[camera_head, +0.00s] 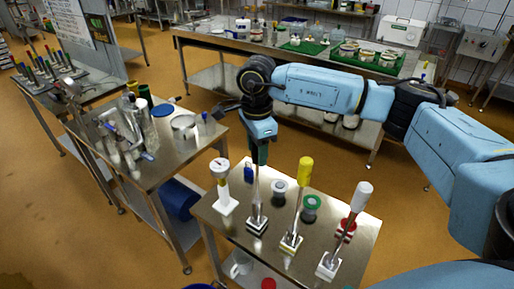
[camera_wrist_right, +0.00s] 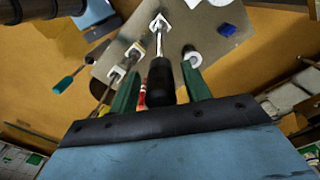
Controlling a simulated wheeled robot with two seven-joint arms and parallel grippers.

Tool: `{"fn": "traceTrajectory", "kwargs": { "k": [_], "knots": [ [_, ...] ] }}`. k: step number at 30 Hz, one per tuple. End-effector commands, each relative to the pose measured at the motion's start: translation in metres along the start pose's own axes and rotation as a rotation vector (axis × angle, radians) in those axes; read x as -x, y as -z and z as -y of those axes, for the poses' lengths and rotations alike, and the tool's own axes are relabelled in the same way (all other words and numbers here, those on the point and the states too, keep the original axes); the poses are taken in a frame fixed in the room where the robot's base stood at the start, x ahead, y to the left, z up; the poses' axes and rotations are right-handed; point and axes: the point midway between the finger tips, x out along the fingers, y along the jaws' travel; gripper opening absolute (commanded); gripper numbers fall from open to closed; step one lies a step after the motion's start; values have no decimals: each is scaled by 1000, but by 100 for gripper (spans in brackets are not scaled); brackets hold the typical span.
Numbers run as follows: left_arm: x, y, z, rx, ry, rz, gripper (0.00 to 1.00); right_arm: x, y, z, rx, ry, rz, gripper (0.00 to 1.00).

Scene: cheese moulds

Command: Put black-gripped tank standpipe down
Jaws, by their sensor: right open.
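The black-gripped tank standpipe (camera_head: 257,190) stands upright on the small steel table (camera_head: 235,240), its square black-and-white base apparently resting on the top. Its black grip (camera_wrist_right: 160,85) shows in the right wrist view, with the rod running to the white base. My right gripper (camera_head: 261,152) is above the standpipe at its upper end. Its green fingers are open on either side of the black grip, with gaps visible in the right wrist view. In the head view the grip is mostly hidden by the fingers. My left gripper is not in view.
A white-topped standpipe (camera_head: 220,168) stands left; yellow-gripped (camera_head: 305,171) and white-gripped (camera_head: 362,196) standpipes stand right. A cluttered steel table (camera_head: 160,172) is at left.

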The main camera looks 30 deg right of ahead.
Motion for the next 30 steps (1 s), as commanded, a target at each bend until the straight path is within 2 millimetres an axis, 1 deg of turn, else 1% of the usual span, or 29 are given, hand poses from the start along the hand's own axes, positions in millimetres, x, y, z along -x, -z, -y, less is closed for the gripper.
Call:
{"fn": "traceTrajectory", "kwargs": {
  "k": [1, 5, 12, 15, 18, 23, 30],
  "knots": [
    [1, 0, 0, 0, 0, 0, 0, 6, 0, 1, 0, 3, 1, 48],
    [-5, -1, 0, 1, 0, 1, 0, 26, 0, 1, 0, 6, 1, 48],
    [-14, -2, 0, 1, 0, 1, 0, 80, -1, 1, 1, 5, 2, 48],
    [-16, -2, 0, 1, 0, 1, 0, 98, 0, 0, 0, 4, 2, 48],
    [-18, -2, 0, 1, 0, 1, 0, 111, 0, 1, -1, 4, 1, 48],
    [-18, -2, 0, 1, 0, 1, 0, 121, 0, 0, -1, 1, 0, 48],
    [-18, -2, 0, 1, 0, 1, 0, 122, 0, 0, 0, 0, 0, 48]
  ]
}}
